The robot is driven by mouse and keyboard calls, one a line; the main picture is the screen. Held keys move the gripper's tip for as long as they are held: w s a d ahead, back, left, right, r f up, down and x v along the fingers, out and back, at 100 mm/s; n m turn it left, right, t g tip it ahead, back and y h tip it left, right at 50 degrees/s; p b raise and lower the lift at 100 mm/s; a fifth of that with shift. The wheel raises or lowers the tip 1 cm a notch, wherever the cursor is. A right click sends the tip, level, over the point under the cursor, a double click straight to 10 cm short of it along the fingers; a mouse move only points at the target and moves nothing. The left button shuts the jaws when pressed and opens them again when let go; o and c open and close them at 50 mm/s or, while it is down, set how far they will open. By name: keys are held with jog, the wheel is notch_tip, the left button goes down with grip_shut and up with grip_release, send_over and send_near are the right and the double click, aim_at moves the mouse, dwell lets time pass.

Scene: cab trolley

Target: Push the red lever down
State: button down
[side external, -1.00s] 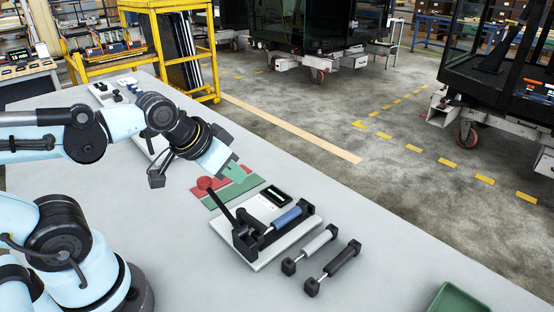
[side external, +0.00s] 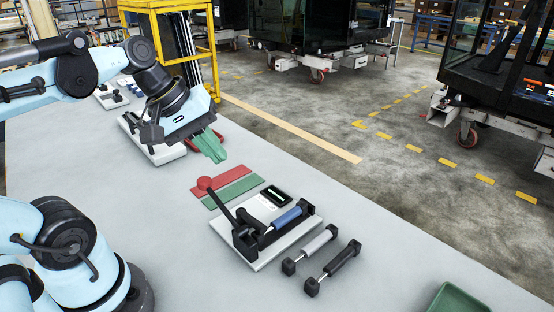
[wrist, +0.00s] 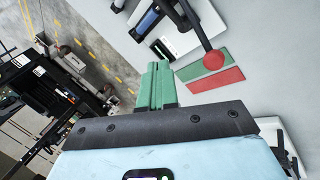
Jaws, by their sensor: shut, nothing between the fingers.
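The red lever is a black arm with a round red knob (side external: 205,183), rising tilted from a black mount on a white base plate (side external: 252,264). In the wrist view the red knob (wrist: 213,60) shows to the right of my fingertips, over the red and green strips. My gripper (side external: 217,153) has green fingers, shut and empty. It is above the table, behind the knob and apart from it. In the wrist view the fingers (wrist: 154,78) are together.
A blue-bodied cylinder (side external: 287,217) and a small black display (side external: 275,194) sit on the plate. A grey cylinder (side external: 312,248) and a black cylinder (side external: 336,264) lie beside it. A red strip (side external: 222,178) and a green strip (side external: 236,190) lie flat behind. A green bin (side external: 460,299) stands at the front right.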

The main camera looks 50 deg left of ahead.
jog(key=r+n, duration=0.1)
jog(key=n, duration=0.1)
jog(key=s+r+n+h, duration=0.1)
jog(key=r+n, duration=0.1)
jog(key=shift+s+d+r, duration=0.1)
jog(key=shift+r, duration=0.15)
send_over(216, 199)
jog(key=a, duration=0.2)
notch_tip(216, 199, down, 8)
jog(key=shift+s+a+f, duration=0.15)
jog(key=shift+s+f, duration=0.05)
jog(key=shift+f, duration=0.1)
dwell(2.1)
jog(key=shift+a+f, duration=0.1)
jog(key=shift+f, duration=0.15)
